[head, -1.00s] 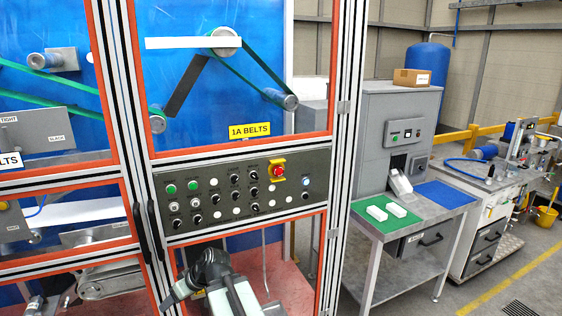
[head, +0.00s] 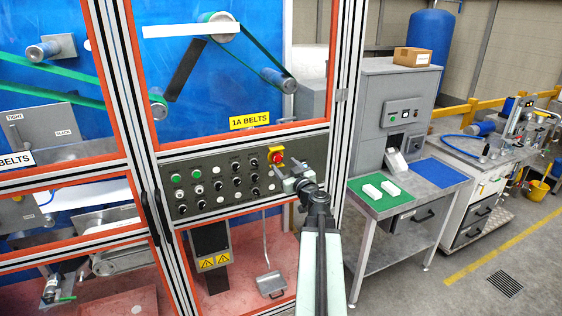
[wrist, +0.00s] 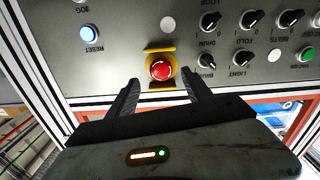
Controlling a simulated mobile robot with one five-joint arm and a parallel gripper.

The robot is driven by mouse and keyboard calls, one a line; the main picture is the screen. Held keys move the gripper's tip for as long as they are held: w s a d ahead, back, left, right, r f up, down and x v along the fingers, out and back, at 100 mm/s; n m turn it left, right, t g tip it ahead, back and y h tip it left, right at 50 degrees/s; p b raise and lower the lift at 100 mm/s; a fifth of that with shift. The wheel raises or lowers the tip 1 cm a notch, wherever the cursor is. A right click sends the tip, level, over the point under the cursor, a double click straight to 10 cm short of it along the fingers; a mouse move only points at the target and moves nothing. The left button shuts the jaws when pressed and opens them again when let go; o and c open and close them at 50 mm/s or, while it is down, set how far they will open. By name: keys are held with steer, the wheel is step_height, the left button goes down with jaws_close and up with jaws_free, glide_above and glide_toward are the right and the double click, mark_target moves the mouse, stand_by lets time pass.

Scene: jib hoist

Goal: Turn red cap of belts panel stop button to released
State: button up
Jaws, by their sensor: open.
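The red cap (head: 277,157) of the stop button sits on a yellow backing at the right end of the dark belts panel (head: 215,199), under the yellow "1A BELTS" sign. In the wrist view the red cap (wrist: 162,70) is seen nearly face on, in a yellow surround. My gripper (wrist: 161,88) is open and empty. Its two dark fingers point at the panel, one at each side below the cap, and I see no contact. In the head view my gripper (head: 290,177) is just in front of the panel, below and right of the cap.
A lit blue reset button (wrist: 90,34) is left of the cap in the wrist view. Several black knobs (wrist: 210,21) are to its right. A table with a green mat (head: 378,196) is further right.

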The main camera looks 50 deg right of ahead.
mark_target(278, 159)
steer(key=x, duration=0.4)
steer(key=shift+w+d, duration=0.1)
steer(key=shift+w, duration=0.15)
steer(key=c, duration=1.1)
steer(key=shift+d, duration=0.35)
jaws_close()
steer(key=shift+a, duration=0.35)
steer(key=shift+m, duration=1.4)
steer(key=shift+s+r+m, duration=0.1)
steer(key=shift+m, duration=1.7)
steer(key=shift+a, duration=0.1)
